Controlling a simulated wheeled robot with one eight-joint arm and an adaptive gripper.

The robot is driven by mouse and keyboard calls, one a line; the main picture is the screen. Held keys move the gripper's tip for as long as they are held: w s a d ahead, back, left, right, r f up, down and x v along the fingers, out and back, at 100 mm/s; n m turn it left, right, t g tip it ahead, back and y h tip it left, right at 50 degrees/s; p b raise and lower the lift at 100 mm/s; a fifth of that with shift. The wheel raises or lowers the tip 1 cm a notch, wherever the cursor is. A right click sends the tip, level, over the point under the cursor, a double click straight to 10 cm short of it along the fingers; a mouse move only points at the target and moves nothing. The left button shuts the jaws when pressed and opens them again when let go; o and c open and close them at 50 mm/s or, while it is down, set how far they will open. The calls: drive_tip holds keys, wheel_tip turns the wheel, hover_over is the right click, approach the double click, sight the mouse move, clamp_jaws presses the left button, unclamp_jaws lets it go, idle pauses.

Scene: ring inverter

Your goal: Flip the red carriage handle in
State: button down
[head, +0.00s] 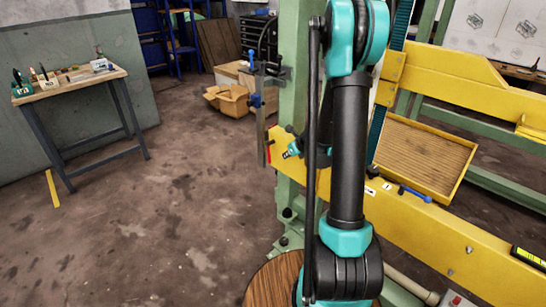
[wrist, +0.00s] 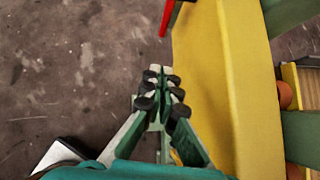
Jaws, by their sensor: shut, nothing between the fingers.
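The red carriage handle (head: 268,152) is a thin upright red bar at the left end of the yellow beam (head: 440,232) in the head view. In the wrist view the red handle (wrist: 166,18) enters from the top edge, beside the yellow beam (wrist: 215,80). My gripper (wrist: 161,72) is shut and empty, below the handle in that picture and apart from it. In the head view my gripper (head: 289,154) shows only in part, just right of the handle; my arm hides the rest.
A blue-handled lever (head: 415,193) lies on the yellow beam to the right. Blue clamps (head: 256,100) sit on an upright bar above the red handle. A green column (head: 292,85) stands close behind my arm. Open floor (head: 170,220) lies to the left, with a workbench (head: 70,82) beyond.

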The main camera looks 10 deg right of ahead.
drive_tip(key=shift+w+a+r+x, duration=0.15)
drive_tip(key=shift+w+r+x, duration=0.15)
drive_tip(key=shift+x, duration=1.8)
drive_tip(key=shift+w+a+r+x, duration=0.15)
drive_tip(key=shift+w+r+x, duration=0.15)
drive_tip(key=shift+x, duration=1.85)
drive_tip(key=shift+w+a+r+x, duration=0.1)
drive_tip(key=shift+w+r+x, duration=0.25)
drive_tip(key=shift+x, duration=1.75)
drive_tip(key=shift+w+a, duration=0.1)
drive_tip(key=shift+a, duration=0.05)
drive_tip(key=shift+w+a+f, duration=0.1)
drive_tip(key=shift+w+a, duration=0.15)
drive_tip(key=shift+w, duration=0.25)
